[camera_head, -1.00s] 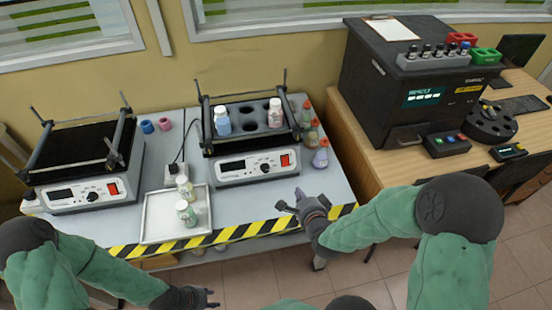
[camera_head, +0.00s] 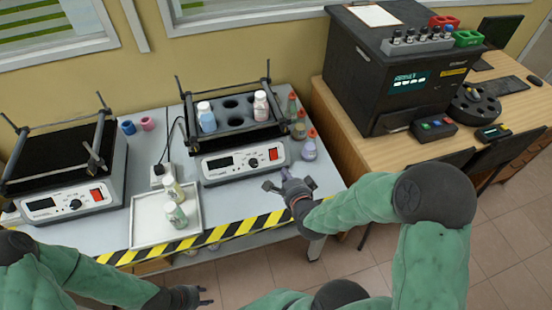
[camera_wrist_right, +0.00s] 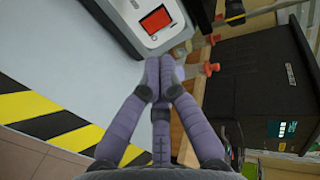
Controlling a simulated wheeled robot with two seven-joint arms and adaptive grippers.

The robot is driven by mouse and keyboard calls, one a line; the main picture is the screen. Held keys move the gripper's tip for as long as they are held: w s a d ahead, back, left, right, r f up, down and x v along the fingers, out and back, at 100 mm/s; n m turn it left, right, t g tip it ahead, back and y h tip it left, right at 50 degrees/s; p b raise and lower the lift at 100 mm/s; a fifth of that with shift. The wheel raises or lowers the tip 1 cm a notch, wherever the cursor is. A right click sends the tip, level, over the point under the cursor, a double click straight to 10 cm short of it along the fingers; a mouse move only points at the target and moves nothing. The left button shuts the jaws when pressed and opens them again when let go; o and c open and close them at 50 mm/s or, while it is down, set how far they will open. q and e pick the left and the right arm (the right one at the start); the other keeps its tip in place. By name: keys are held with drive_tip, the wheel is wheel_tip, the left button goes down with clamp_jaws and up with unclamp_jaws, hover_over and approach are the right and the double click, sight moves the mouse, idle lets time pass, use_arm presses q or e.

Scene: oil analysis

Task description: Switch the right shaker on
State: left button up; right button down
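The right shaker (camera_head: 236,160) has a white front panel with a dark display, a black knob and a red switch (camera_head: 273,154) at its right end. The red switch also shows at the top of the right wrist view (camera_wrist_right: 155,20). My right gripper (camera_head: 286,173) is in front of the panel's right end, just short of the switch and apart from it. Its fingertips (camera_wrist_right: 165,68) come together with nothing between them. My left gripper (camera_head: 205,295) is low in the head view, away from the shakers, fingers apart and empty. The switch's position is too small to tell.
Two bottles (camera_head: 207,117) stand in the right shaker's rack. Several flasks (camera_head: 309,149) stand just right of it. A white tray (camera_head: 150,222) with two bottles is left of my right gripper. The left shaker (camera_head: 70,190) is further left. A black analyser (camera_head: 385,70) stands on the wooden desk.

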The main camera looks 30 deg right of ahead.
sight(274, 154)
drive_tip(key=b+x, duration=0.3)
drive_tip(key=x, duration=0.8)
drive_tip(key=shift+w+f+b, duration=0.15)
drive_tip(key=shift+w+b, duration=0.1)
drive_tip(key=shift+b, duration=0.05)
